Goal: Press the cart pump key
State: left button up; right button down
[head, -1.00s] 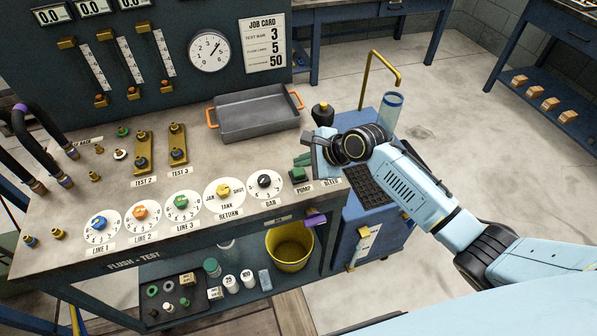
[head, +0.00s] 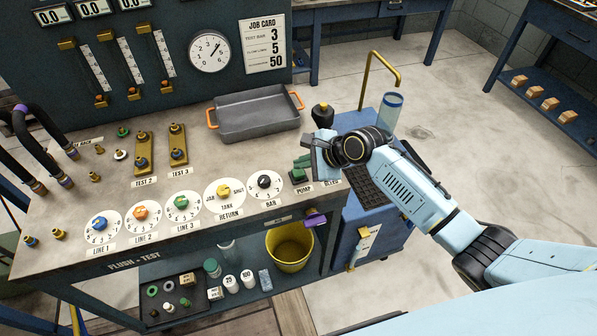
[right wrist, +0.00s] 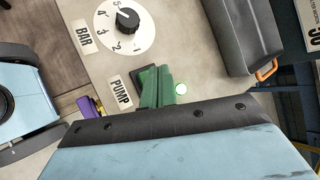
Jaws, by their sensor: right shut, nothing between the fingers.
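The pump key (head: 299,177) sits on a dark square base at the bench's right front corner, above the PUMP label. My right gripper (head: 303,162) is shut and empty, its green fingers pointing down at the key from the right. In the right wrist view the shut green fingers (right wrist: 158,86) overlap the key's black base (right wrist: 139,77) and hide most of the key. I cannot tell whether the fingertips touch it or whether it is pressed down. My left gripper is out of view.
The BAR dial (head: 264,186) is just left of the key. A grey tray (head: 257,128) with orange handles lies behind it. A purple handle (head: 315,218) sticks out below the bench edge.

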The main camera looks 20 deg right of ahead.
aim_at(303, 173)
jog(key=shift+f, duration=0.25)
jog(key=shift+f, duration=0.5)
dwell(0.6)
jog(key=shift+r, duration=0.1)
jog(key=shift+r+p, duration=0.85)
jog(key=shift+p, duration=0.6)
notch_tip(303, 173, up, 6)
jog(key=p, duration=0.8)
